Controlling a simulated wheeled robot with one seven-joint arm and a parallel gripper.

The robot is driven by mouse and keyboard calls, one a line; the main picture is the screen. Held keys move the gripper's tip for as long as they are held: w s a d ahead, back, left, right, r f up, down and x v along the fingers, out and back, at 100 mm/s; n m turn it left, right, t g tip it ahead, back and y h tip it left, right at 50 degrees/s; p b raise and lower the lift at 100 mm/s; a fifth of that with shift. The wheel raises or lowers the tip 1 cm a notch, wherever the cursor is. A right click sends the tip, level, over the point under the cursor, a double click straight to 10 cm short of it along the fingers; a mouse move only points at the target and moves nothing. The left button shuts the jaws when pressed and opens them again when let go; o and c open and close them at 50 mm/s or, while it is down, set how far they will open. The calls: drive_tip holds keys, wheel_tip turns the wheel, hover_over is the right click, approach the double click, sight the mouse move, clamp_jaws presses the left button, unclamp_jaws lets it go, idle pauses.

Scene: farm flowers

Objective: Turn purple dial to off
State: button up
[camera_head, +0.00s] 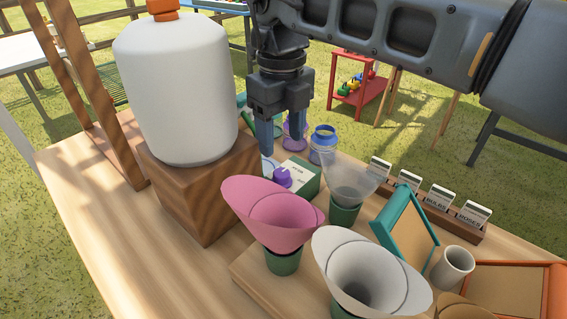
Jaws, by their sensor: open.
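The purple dial (282,177) sits on the pale face of a small green-sided box (305,178), just behind the pink cone. Small dark print shows on the box face, too small to read. My gripper (282,146) points down above and slightly behind the dial in the picture. Its two blue-grey fingers are apart with nothing between them, and they look clear of the dial. Which setting the dial points to cannot be told. The pink cone (265,207) stands close in front and hides part of the box's lower edge.
A large white tank (177,88) stands on a wooden block (195,190) at left. A clear cone (345,178), a white cone (366,275) and a teal frame (405,228) crowd the right side. A blue-rimmed jar (322,143) is behind the box. The table's front left is bare.

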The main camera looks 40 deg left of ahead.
sight(281, 173)
drive_tip(key=shift+f, duration=3.8)
drive_tip(key=c, duration=1)
